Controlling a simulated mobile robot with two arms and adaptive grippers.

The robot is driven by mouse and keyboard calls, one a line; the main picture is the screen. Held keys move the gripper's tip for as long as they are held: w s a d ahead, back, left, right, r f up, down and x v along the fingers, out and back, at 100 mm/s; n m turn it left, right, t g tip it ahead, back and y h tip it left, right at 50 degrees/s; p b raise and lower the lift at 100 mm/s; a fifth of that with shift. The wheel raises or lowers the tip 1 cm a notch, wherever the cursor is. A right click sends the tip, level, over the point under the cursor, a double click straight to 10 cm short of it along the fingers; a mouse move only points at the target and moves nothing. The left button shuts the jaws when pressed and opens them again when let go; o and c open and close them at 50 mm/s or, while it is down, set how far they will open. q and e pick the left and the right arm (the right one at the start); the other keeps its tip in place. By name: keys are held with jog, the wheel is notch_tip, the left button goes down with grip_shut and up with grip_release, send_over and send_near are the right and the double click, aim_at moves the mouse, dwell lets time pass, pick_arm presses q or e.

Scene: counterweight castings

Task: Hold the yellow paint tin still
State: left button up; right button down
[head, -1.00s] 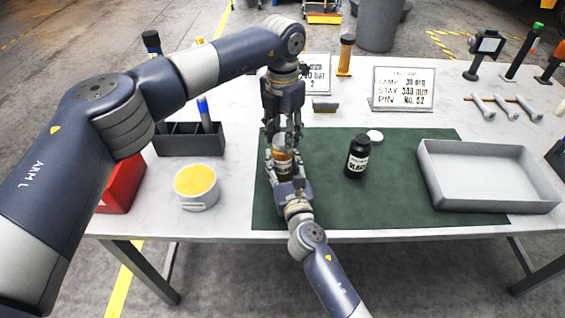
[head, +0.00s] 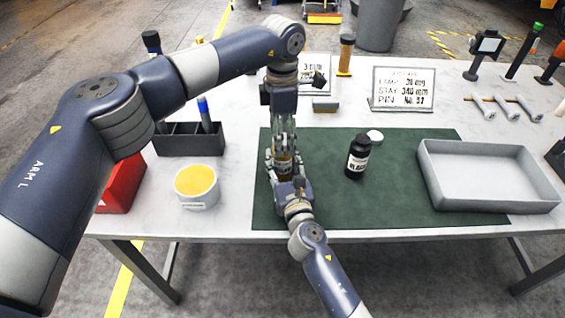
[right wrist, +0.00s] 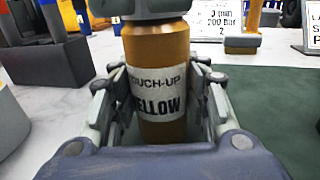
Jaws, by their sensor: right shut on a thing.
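The yellow paint tin (head: 285,168) stands upright over the left part of the green mat (head: 400,205). In the right wrist view its body (right wrist: 160,85) is ochre, with a white label reading TOUCH-UP and part of YELLOW. My right gripper (head: 286,177) is shut on the tin, with fingers on both sides of it. My left gripper (head: 283,150) points straight down at the tin's top from above. Its fingers hide the top in the head view, and I cannot tell whether they grip it. In the right wrist view a blue-grey part covers the tin's top.
A black bottle (head: 357,157) and a white disc (head: 375,136) are right of the tin. A grey tray (head: 488,205) is at the right. A round tub with yellow contents (head: 197,185), a dark holder (head: 175,144) and a red bin (head: 122,185) are at the left.

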pick_arm(q)
notch_tip(320, 180, up, 12)
dwell(0.5)
pick_arm(e)
jog(key=c, duration=0.8)
grip_release()
jog(key=v, duration=1.2)
